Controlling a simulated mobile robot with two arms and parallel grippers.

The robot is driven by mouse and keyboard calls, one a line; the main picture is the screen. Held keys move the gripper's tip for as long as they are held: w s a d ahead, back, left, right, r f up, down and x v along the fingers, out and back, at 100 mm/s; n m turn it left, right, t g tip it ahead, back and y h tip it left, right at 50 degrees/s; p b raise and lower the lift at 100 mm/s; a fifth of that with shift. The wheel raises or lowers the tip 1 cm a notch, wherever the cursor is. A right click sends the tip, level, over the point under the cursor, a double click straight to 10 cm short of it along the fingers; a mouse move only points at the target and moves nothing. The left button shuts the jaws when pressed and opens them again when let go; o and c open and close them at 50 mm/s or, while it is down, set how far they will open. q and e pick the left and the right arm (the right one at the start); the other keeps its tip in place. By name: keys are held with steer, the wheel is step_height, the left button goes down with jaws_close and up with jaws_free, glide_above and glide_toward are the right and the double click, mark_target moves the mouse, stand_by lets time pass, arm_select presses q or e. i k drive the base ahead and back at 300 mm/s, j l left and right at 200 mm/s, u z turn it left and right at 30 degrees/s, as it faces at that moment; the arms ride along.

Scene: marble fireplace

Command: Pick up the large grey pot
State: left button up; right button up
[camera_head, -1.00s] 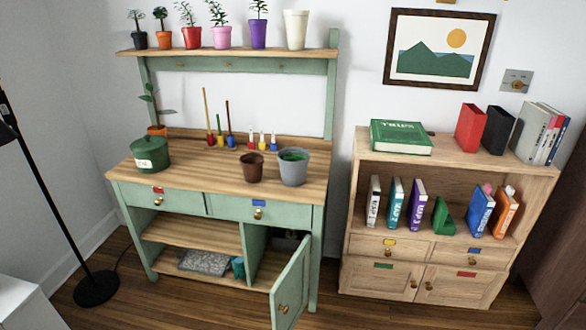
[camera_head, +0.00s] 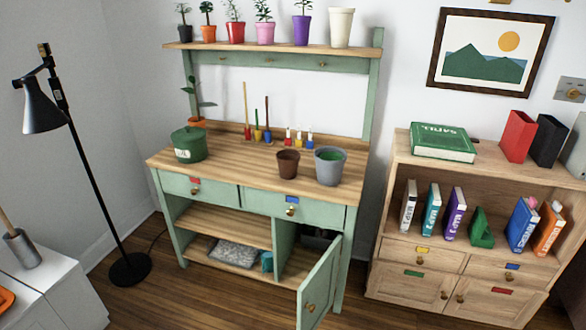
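A large grey pot (camera_head: 330,168) stands upright on the right side of the wooden top of the green bench (camera_head: 246,172). Something green shows inside its rim. A smaller dark brown pot (camera_head: 288,164) stands just to its left, with a small gap. Neither of my grippers is in view.
The right lower door (camera_head: 321,285) of the bench hangs open toward me. A bookcase (camera_head: 408,235) stands to the right, a black floor lamp (camera_head: 92,190) and white cabinet (camera_head: 62,296) to the left.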

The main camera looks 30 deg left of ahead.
mark_target(328, 173)
steer(key=i+l+u, duration=0.2)
steer(key=u, duration=0.2)
steer(key=i+l+u, duration=0.2)
steer(key=u, duration=0.2)
steer(key=i+l+u, duration=0.15)
steer(key=l+u, duration=0.25)
